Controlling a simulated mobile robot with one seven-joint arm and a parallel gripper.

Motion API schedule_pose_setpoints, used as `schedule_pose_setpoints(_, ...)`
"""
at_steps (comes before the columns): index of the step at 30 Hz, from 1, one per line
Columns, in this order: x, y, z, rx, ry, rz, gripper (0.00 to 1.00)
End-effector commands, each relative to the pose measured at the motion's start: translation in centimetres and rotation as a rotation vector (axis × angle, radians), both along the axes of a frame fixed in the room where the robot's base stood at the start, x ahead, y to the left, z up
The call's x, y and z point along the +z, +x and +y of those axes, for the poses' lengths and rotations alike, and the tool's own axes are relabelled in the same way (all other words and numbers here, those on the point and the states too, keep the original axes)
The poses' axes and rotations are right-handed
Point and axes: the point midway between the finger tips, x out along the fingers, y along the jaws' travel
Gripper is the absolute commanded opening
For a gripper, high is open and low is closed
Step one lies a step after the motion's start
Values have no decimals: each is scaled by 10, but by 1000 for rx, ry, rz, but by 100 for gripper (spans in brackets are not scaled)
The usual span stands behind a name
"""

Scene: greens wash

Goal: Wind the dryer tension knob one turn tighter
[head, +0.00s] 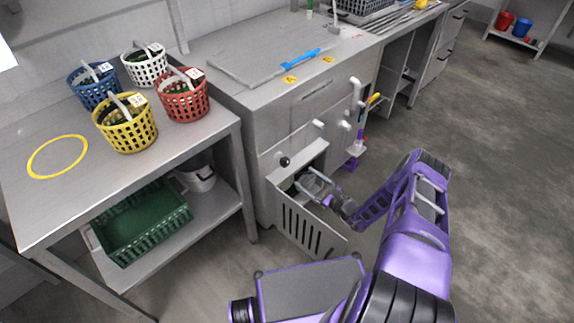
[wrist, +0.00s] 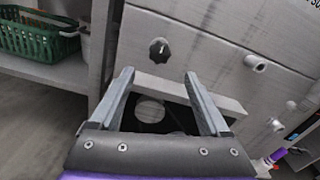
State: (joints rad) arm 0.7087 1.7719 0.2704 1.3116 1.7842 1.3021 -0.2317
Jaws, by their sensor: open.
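The knob is small and black with a pale mark on top. It sits on the grey cabinet front above an open slotted bin, and I take it for the dryer tension knob (head: 285,161). In the wrist view the knob (wrist: 159,50) shows just beyond my fingertips, roughly centred between them. My gripper (wrist: 158,76) is open, with nothing between its fingers. In the head view my gripper (head: 304,183) is low at the open bin, below and to the right of the knob. No contact with the knob shows.
The slotted bin front (head: 308,229) is tilted out below the knob. White handles (wrist: 256,63) stick out to the right. A steel table (head: 52,207) with several coloured baskets stands left, with a green crate (head: 145,222) on its lower shelf. The floor at right is clear.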

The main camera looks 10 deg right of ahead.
Motion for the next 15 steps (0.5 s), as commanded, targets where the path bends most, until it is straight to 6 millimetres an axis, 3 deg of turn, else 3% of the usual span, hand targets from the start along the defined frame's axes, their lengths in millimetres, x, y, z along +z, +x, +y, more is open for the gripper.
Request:
schedule_pose_setpoints(9, -1, 56, 40, 4, 0, -1, 80)
schedule_pose_setpoints(15, -1, 78, 54, 3, -1, 0, 80)
